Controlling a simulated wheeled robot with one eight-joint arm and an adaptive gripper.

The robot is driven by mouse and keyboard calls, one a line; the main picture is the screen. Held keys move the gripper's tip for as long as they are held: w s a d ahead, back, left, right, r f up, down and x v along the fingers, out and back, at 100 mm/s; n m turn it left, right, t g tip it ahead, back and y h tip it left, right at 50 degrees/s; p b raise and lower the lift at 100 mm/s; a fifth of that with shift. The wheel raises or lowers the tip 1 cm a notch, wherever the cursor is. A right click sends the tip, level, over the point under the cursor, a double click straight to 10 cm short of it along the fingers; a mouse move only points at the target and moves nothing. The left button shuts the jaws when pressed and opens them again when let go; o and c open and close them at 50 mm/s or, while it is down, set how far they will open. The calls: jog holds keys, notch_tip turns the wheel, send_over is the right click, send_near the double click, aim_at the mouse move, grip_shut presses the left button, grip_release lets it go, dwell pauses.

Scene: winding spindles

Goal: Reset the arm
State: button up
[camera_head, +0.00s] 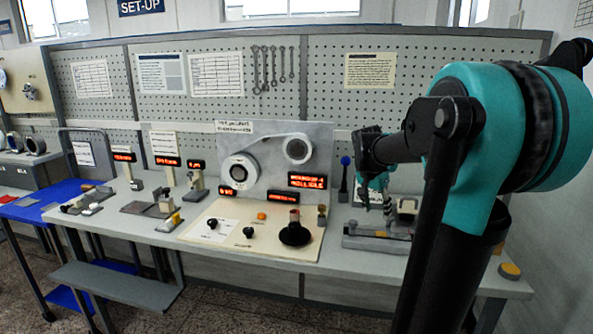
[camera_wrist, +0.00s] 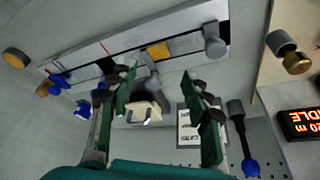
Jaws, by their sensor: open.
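My gripper (camera_head: 376,205) is at the end of my teal and black arm, low over the right part of the grey workbench (camera_head: 345,262). In the wrist view my gripper (camera_wrist: 158,80) shows two green fingers spread apart, with nothing held between them. A cream block (camera_wrist: 147,111) shows in the gap between the fingers, apart from them as far as I can tell. A long grey fixture (camera_wrist: 130,50) with an orange piece (camera_wrist: 158,51) lies beyond the fingertips; in the head view the fixture (camera_head: 375,243) is below my gripper. My arm hides part of the bench's right end.
A blue-knobbed lever (camera_head: 345,162) stands close left of my gripper. A yellow button (camera_head: 510,271) is at the bench's right end.

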jog(key=s+a+f+n+y, duration=0.1)
jog(key=s+a+f+n, duration=0.4)
jog(key=s+f, duration=0.4)
jog(key=s+a+f+n+t+y, duration=0.1)
jog(key=s+a+f+n, duration=0.3)
jog(key=s+f, duration=0.5)
jog(key=s+a+y, duration=0.1)
jog(key=s, duration=0.2)
jog(key=shift+s+a+f+n+t, duration=0.25)
jog(key=shift+s+f+n+t, duration=0.05)
jog(key=shift+s+f+n, duration=0.1)
